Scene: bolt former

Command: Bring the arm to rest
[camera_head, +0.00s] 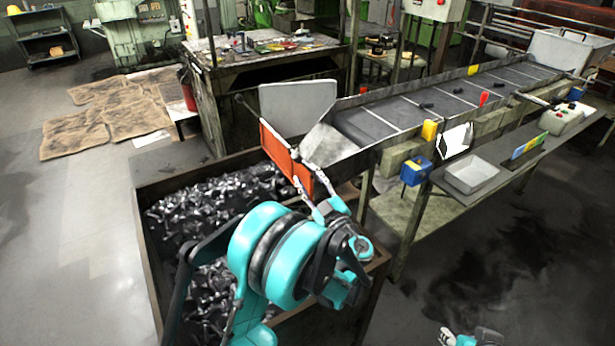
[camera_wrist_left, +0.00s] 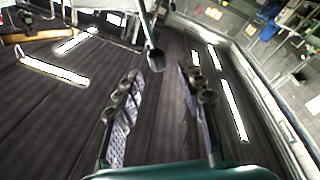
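My left arm reaches over the bin of bolts in the head view. My left gripper (camera_head: 317,190) is above the bin's far right part, in front of the orange panel (camera_head: 286,158) at the conveyor's end. In the left wrist view its two fingers (camera_wrist_left: 163,108) are apart with nothing between them, so it is open and empty. A dark rod-like thing with a thick end (camera_wrist_left: 153,58) shows beyond the fingers; I cannot tell what it is. Of my right arm only small white and teal parts show at the bottom edge of the head view; its gripper state is unclear.
The bin (camera_head: 141,216) is full of dark metal bolts (camera_head: 215,200). The conveyor (camera_head: 410,112) runs to the back right with a few dark pieces on it.

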